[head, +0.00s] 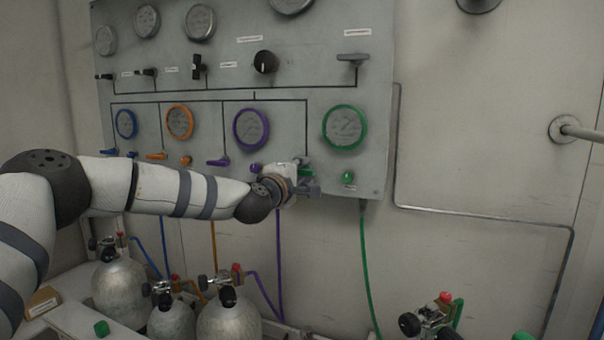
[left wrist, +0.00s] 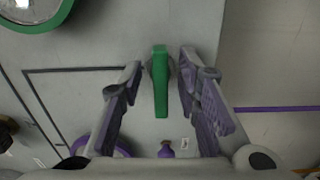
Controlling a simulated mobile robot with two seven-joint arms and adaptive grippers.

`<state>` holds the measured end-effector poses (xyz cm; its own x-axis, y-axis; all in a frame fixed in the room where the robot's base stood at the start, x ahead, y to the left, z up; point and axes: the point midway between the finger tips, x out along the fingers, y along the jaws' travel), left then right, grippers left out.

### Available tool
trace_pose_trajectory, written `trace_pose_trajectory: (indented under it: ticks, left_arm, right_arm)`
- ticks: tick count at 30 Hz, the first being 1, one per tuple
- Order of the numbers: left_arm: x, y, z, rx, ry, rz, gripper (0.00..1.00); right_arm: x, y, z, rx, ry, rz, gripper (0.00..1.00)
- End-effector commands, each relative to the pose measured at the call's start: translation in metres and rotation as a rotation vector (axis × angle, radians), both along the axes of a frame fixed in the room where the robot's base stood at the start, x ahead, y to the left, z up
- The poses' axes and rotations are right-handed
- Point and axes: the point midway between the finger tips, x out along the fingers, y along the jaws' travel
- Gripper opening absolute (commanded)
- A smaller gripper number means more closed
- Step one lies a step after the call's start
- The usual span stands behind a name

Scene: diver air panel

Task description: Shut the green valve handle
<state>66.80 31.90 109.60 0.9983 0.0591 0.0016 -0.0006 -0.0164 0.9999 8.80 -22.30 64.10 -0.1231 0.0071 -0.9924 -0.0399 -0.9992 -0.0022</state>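The green valve handle (head: 304,168) is on the grey panel, lower left of the green-rimmed gauge (head: 345,127). My left gripper (head: 309,184) is at the panel and hides most of the handle in the head view. In the left wrist view the handle (left wrist: 161,88) is a flat green bar lying lengthwise between the two spread fingers of my left gripper (left wrist: 159,66). A gap shows on each side of the handle, wider on the left. The gripper is open; no finger visibly touches the handle. My right gripper is not in view.
A green knob (head: 348,177) sits right of my gripper. A purple handle (head: 217,161) and purple knob (head: 256,168) are to the left. A green hose (head: 366,260) hangs below the panel. Grey cylinders (head: 229,318) stand below my left arm. The wall to the right has a thin pipe (head: 470,216).

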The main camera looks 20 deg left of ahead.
Motion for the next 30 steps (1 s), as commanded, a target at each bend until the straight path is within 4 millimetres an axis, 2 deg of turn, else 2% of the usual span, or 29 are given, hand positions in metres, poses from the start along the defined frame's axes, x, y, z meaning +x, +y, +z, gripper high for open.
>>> trace_pose_trajectory:
  ticks: [8,11,18,21,24,30]
  left_arm:
    - [-0.005,0.000,0.000,-0.002,0.001,-0.001,0.30]
    - [-0.023,-0.001,0.000,-0.003,0.001,-0.002,0.30]
    - [-0.087,-0.005,0.001,-0.005,-0.001,-0.001,0.30]
    - [-0.106,-0.006,0.001,-0.003,-0.001,-0.001,0.30]
    - [-0.117,-0.007,0.000,-0.002,-0.001,0.000,0.30]
    - [-0.120,-0.007,-0.001,-0.001,0.001,-0.001,0.30]
  right_arm:
    - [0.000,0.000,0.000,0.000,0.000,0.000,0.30]
    - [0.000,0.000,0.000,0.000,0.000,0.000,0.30]
    - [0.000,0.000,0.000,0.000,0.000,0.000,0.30]
    - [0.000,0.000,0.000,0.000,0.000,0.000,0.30]
    - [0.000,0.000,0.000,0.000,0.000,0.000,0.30]
    - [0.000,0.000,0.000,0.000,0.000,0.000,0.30]
